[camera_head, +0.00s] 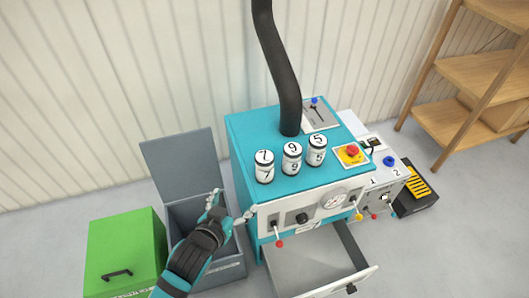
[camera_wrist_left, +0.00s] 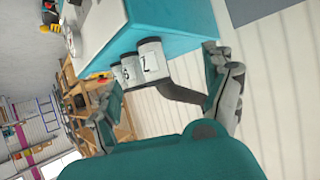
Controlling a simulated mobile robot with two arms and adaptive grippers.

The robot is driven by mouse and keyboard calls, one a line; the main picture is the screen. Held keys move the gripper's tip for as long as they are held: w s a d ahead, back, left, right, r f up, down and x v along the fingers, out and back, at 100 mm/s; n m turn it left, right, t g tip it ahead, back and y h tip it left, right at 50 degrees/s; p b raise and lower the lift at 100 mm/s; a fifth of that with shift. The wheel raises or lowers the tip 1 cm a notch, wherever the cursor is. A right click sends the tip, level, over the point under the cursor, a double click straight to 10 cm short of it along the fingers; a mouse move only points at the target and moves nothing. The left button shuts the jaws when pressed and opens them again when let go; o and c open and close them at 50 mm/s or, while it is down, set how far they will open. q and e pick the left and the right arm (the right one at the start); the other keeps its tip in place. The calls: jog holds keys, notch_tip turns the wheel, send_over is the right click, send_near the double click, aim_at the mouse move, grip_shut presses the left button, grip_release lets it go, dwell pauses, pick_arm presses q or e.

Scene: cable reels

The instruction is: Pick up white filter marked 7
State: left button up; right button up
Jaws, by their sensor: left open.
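The white filter marked 7 (camera_head: 264,167) stands upright on top of the teal machine (camera_head: 245,130), leftmost of three in the head view. It has black bands and also shows in the left wrist view (camera_wrist_left: 151,62), nearest of the row. The filter marked 9 (camera_head: 291,158) and the filter marked 5 (camera_head: 316,150) stand to its right. My left gripper (camera_head: 233,204) is open and empty, in front and to the left of filter 7, apart from it. In the left wrist view filter 7 appears between the spread fingers, farther off. My right gripper is not in view.
A thick black hose (camera_head: 285,80) rises behind the filters. A red button on a yellow plate (camera_head: 351,155) is to their right. An open drawer (camera_head: 320,262) juts from the machine's front. A grey open bin (camera_head: 185,160) and a green box (camera_head: 125,250) stand left.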

pick_arm(q)
jog(key=h, duration=0.1)
send_near(264, 161)
jog(key=shift+t, duration=0.4)
jog(key=w+f, duration=0.2)
jog(key=w+d+f, duration=0.1)
jog(key=w+f, duration=0.1)
jog(key=w, duration=0.1)
jog(key=shift+w+d+f, duration=0.1)
jog(key=shift+w, duration=0.05)
jog(key=shift+x, duration=2.95)
jog(key=shift+d+f, duration=0.15)
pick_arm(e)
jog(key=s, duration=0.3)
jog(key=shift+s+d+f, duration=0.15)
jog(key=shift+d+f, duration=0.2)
pick_arm(q)
jog(key=c, duration=1.3)
